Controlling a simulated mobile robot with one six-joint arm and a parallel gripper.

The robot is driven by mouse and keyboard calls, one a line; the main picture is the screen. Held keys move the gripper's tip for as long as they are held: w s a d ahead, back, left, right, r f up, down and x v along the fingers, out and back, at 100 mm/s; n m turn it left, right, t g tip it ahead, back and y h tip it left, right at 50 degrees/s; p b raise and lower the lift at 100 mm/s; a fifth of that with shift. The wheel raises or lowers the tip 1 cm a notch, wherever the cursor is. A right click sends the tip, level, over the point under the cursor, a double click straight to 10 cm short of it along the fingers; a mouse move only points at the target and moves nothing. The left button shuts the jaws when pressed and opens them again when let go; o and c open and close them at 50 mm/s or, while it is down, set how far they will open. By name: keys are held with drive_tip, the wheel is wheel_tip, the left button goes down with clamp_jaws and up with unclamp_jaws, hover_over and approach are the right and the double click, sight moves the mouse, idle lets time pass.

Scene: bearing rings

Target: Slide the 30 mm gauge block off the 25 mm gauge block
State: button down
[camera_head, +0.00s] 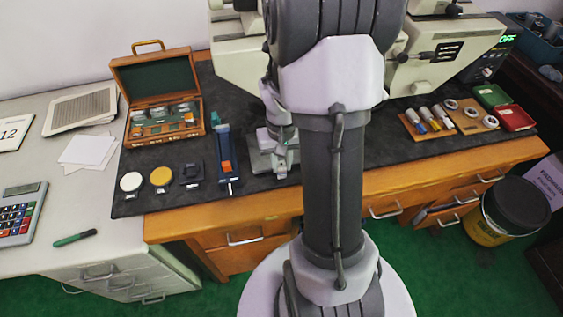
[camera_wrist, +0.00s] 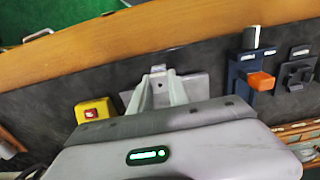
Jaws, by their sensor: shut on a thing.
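My gripper (camera_head: 279,160) is low over a light grey metal fixture (camera_head: 259,162) on the dark mat, left of my arm. In the wrist view its two pale fingers (camera_wrist: 159,84) point down at the same fixture (camera_wrist: 201,85). The fingers are shut on a small metal piece, mostly hidden between them, that looks like a gauge block. I cannot read its size or tell the 30 mm block from the 25 mm block. Whether the two blocks touch is hidden too.
A blue stand with an orange slider (camera_head: 226,165) stands just left; it also shows in the wrist view (camera_wrist: 261,81). An open wooden case (camera_head: 189,130) is behind it. A yellow box with a red button (camera_wrist: 95,112) is close on the other side.

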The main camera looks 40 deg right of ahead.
drive_tip(key=shift+w+d, duration=0.4)
drive_tip(key=shift+w, duration=0.25)
idle(1.9)
drive_tip(key=shift+w+r+p, duration=0.1)
drive_tip(key=shift+r+p, duration=2.15)
drive_tip(key=shift+r, duration=0.3)
